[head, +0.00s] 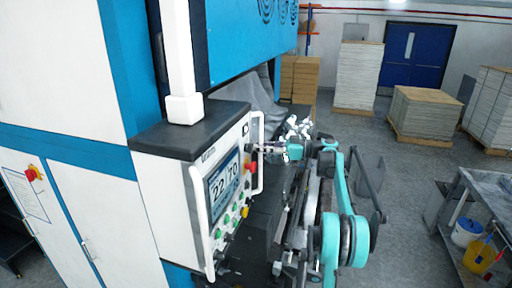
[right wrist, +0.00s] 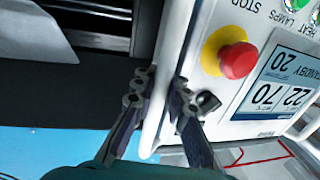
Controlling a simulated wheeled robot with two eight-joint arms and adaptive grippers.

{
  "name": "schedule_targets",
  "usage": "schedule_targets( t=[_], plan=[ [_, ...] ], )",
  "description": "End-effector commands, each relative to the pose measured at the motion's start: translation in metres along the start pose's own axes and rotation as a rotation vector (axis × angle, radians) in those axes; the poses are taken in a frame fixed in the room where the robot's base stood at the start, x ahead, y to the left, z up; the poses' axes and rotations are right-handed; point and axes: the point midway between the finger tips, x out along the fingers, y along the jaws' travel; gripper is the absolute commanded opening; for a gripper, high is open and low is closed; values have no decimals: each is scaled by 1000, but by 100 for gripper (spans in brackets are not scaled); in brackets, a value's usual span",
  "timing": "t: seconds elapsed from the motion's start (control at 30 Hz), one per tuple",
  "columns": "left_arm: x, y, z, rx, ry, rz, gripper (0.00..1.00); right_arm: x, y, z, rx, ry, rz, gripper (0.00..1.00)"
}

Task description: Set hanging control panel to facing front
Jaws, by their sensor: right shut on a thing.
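The hanging control panel (head: 165,165) is a white box with a dark top, hung from a white post (head: 180,60). Its face with the lit screen (head: 224,190) is seen at a slant and is turned to the right of the head view. White bar handles run along both side edges of the face. My right gripper (head: 263,149) is at the far handle (head: 260,178). In the right wrist view, my right gripper (right wrist: 160,84) is shut around the white handle (right wrist: 174,55), beside the red button (right wrist: 237,60). My left gripper is not in view.
The blue and white machine (head: 70,180) stands behind and left of the panel. A grey table (head: 485,200) with buckets below it is at right. Stacks on pallets (head: 432,115) stand at the back. Grey floor lies open between the arm and the table.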

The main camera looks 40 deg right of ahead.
Motion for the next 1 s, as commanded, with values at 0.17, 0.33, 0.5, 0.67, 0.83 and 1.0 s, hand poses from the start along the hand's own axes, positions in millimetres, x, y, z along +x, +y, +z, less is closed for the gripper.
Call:
schedule_targets(
  t=[0.17,0.33,0.5,0.67,0.83,1.0],
  plan=[
    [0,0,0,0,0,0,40,-4,1,4,1,-8,4,0],
    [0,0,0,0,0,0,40,-4,0,4,1,-9,2,16],
    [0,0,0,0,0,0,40,-3,0,3,1,-6,1,36],
    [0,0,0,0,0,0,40,-1,0,2,1,-5,-1,36],
    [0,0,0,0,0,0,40,-11,0,2,1,-4,0,36],
    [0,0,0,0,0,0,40,-43,1,2,1,-4,2,36]
  ],
)
